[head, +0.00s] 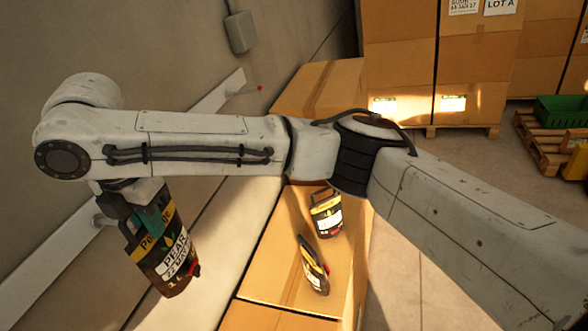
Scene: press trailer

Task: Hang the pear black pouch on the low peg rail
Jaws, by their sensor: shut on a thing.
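The pear pouch (168,262) is dark with a yellow band and a white label reading PEAR. It hangs tilted at the left of the head view, with a red cap at its lower right. My gripper (148,220) is shut on its top end, and the jaws hide part of it. A white peg rail (50,262) runs along the wall behind, partly hidden by my arm. I cannot tell whether the pouch touches the rail.
Stacked cartons (400,50) are at the back. A pallet (540,140) with a green crate (562,110) is at the right. Floor is free at right.

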